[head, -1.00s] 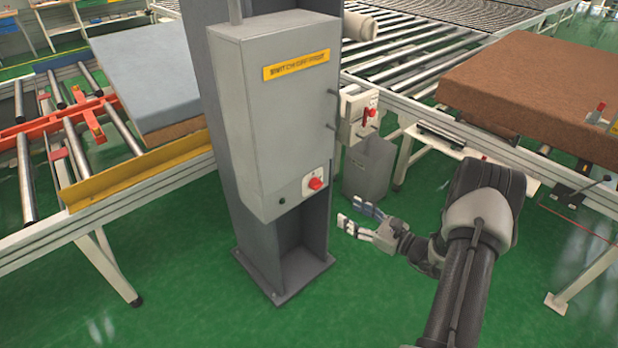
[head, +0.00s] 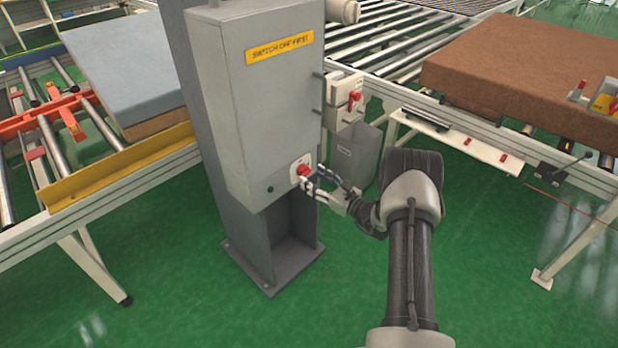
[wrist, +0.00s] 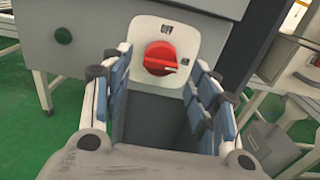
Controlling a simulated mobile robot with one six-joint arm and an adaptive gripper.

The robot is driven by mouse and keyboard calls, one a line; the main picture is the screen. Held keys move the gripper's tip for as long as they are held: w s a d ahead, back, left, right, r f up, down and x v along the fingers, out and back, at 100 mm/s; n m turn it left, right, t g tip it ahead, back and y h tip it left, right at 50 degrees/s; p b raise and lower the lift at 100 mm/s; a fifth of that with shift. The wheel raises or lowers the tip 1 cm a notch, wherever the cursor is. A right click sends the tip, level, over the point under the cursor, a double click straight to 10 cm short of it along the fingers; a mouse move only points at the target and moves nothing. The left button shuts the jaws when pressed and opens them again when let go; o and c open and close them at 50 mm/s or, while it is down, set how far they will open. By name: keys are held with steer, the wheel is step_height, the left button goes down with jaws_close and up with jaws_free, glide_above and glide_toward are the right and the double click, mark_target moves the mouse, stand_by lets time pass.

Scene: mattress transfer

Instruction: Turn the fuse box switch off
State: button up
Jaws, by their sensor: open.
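The grey fuse box (head: 270,100) is mounted on a grey column and has a yellow "switch off first" label (head: 279,47). Its red rotary switch (head: 304,170) sits on a white plate at the lower right of the front. In the wrist view the red switch (wrist: 159,58) lies between and beyond my fingertips, with its pointer turned to the right and markings above and at lower right. My gripper (head: 312,182) is open, close to the switch at its lower right. In the wrist view my gripper (wrist: 163,75) has a finger on each side; contact is not clear.
A second box with a red switch (head: 354,97) stands behind to the right. A grey bin (head: 357,150) is below it. Roller conveyors with a brown mattress (head: 530,70) and a blue-grey mattress (head: 125,65) flank the column. Green floor is free in front.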

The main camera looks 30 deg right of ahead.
mark_target(309, 173)
steer(key=shift+x, duration=1.6)
steer(key=c, duration=1.1)
steer(key=shift+o, duration=0.2)
steer(key=shift+n+b, duration=0.3)
steer(key=shift+b, duration=0.25)
steer(key=shift+d+r+n+b, duration=0.1)
steer(key=shift+n+b, duration=2.05)
steer(key=shift+n, duration=2.15)
steer(key=shift+d+r+n+b, duration=0.1)
steer(key=shift+n+b, duration=2.05)
steer(key=shift+n, duration=2.15)
